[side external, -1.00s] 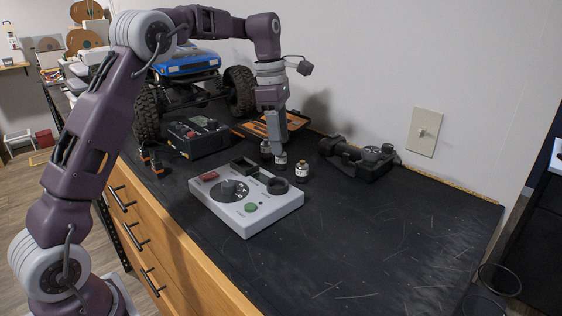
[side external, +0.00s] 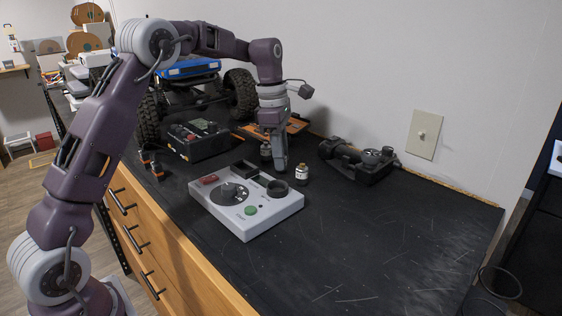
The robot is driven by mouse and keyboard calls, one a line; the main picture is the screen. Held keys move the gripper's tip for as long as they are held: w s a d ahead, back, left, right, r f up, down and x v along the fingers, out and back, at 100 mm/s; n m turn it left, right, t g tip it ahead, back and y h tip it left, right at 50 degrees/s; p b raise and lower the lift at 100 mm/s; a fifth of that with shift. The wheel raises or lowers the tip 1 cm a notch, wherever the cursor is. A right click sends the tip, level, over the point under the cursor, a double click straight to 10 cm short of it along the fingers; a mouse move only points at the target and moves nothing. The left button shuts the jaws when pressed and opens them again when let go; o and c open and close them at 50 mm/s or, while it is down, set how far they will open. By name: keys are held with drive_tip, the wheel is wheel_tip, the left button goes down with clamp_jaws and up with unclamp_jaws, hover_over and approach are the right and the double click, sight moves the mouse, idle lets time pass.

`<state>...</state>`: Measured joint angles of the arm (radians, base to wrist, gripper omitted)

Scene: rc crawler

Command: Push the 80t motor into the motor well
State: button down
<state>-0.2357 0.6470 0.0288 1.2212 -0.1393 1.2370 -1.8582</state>
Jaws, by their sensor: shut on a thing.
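The grey test box (side external: 228,213) lies on the black bench top, with a round black well (side external: 277,188) standing open near its far right corner. My gripper (side external: 280,167) points down just behind the well, apart from it. It is shut on a small motor that its fingers almost wholly hide. A second small motor with a pale label (side external: 302,174) stands upright just right of my gripper. A third motor (side external: 265,151) stands behind and left of it, partly covered. The labels are too small to read, so I cannot tell which is the 80t.
The box top carries a red switch (side external: 208,180), a black dial and a green button (side external: 251,210). A blue crawler (side external: 192,67), a black charger (side external: 195,140) and an orange tray stand behind. A black tool (side external: 360,161) lies at right. The front right bench is clear.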

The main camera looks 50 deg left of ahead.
wheel_tip(320, 180, up, 9)
drive_tip(key=shift+f, duration=0.1)
drive_tip(key=s+d+r+n, duration=0.1)
drive_tip(key=s+d+r, duration=0.4)
drive_tip(key=s+d, duration=0.4)
drive_tip(key=f, duration=0.6)
drive_tip(key=s+f, duration=0.1)
drive_tip(key=f, duration=0.3)
drive_tip(key=shift+d, duration=0.2)
drive_tip(key=shift+w+f, duration=0.1)
drive_tip(key=shift+f, duration=0.2)
